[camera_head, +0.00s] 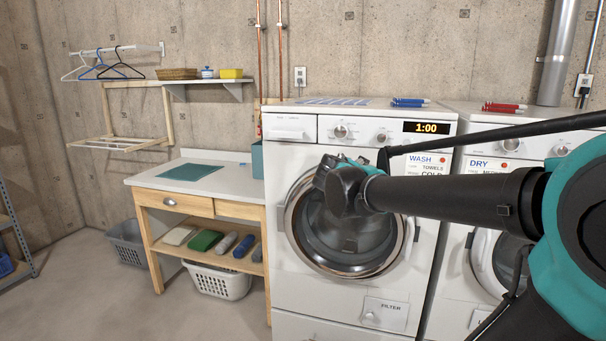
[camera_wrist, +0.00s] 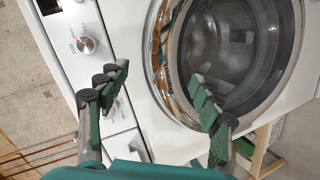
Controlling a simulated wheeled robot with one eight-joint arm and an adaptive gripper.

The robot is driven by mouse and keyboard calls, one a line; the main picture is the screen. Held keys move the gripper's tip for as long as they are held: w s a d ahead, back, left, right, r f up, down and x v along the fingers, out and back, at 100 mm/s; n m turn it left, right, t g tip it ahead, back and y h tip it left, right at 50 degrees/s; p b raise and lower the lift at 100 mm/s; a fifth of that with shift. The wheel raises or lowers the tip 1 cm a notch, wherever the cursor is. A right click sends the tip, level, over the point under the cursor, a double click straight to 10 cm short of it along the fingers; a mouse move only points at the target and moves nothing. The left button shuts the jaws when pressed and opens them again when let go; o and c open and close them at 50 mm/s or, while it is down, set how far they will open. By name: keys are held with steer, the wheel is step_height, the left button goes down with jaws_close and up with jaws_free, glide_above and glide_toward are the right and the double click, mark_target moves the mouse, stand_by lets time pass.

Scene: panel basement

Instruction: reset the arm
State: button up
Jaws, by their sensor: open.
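My arm reaches in from the right of the head view, in front of the two machines. My gripper (camera_head: 342,186) is in front of the washer (camera_head: 290,150), over the upper part of its round door (camera_head: 372,262). In the wrist view my gripper (camera_wrist: 160,84) has its two green and dark fingers spread wide apart with nothing between them. Behind them the washer door's glass (camera_wrist: 238,45) and a control knob (camera_wrist: 86,45) show, with the picture turned sideways. The door looks shut. I cannot tell how far the fingertips are from the washer front.
A dryer (camera_head: 480,250) stands right of the washer, partly behind my arm. A wooden table (camera_head: 150,182) with a teal cloth (camera_head: 192,172) stands left, a white basket (camera_head: 218,282) below. A wall shelf (camera_head: 190,81) hangs above. Floor at front left is clear.

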steer(key=s+d+f+m+g+y, duration=0.1)
steer(key=s+d+f+m+g, duration=0.2)
steer(key=s+f, duration=0.5)
steer(key=s+d+f+m+g+y, duration=0.1)
steer(key=s+d+f+m+g, duration=0.3)
steer(key=f, duration=0.8)
steer(key=s+a+f+m+g+y, duration=0.1)
steer(key=s+a+f+y, duration=0.3)
steer(key=s+f, duration=0.9)
steer(key=shift+s+a+g, duration=0.4)
steer(key=shift+s+a, duration=0.1)
steer(key=shift+a, duration=0.75)
